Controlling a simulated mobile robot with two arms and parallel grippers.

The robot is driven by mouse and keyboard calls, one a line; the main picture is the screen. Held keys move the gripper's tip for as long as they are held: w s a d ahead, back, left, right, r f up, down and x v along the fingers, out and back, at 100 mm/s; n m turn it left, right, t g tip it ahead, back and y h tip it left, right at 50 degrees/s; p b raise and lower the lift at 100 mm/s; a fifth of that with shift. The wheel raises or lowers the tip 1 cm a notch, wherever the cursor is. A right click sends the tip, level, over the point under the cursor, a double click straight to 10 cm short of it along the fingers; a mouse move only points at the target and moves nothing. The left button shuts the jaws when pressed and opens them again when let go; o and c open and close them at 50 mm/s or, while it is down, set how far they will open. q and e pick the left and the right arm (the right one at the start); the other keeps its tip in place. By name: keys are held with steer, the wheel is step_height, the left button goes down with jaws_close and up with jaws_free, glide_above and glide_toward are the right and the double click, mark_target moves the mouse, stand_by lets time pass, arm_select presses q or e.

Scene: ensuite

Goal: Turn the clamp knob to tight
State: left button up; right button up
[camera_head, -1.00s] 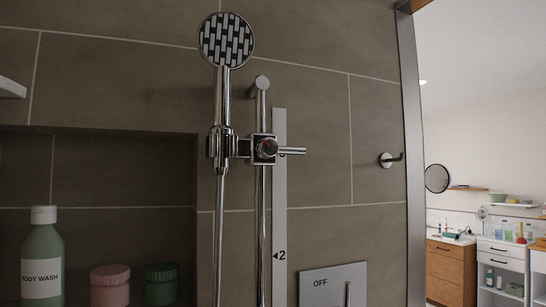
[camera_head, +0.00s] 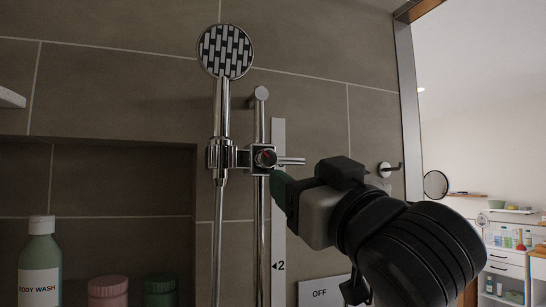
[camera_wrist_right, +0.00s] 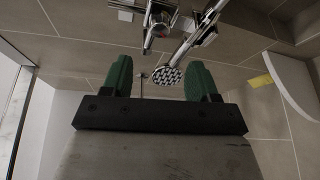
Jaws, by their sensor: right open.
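The clamp knob (camera_head: 265,158) is a round chrome and dark knob with a red mark, on the slider of the vertical shower rail (camera_head: 261,217). A thin chrome lever (camera_head: 291,161) sticks out to its right, about level. The clamp also shows at the top of the right wrist view (camera_wrist_right: 160,20). My right gripper (camera_head: 279,187) has green fingers and is just below and right of the knob in the head view. In the right wrist view its fingers (camera_wrist_right: 160,78) are spread with nothing between them. I cannot tell whether it touches the lever. My left gripper is not in view.
The hand shower (camera_head: 226,52) sits in its holder left of the knob, its hose hanging down. A white scale strip (camera_head: 278,240) runs beside the rail. A hook (camera_head: 388,168) is on the wall at right. A niche at left holds body wash (camera_head: 40,262) and jars.

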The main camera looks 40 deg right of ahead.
mark_target(269, 159)
steer(key=p+x, duration=0.2)
steer(key=x, duration=0.5)
steer(key=shift+w+d+r+p, duration=0.15)
steer(key=shift+w+r+p, duration=0.15)
steer(key=shift+p, duration=0.1)
steer(key=shift+w, duration=0.7)
steer(key=shift+c, duration=0.4)
steer(key=c, duration=0.8)
steer(key=shift+c, duration=0.2)
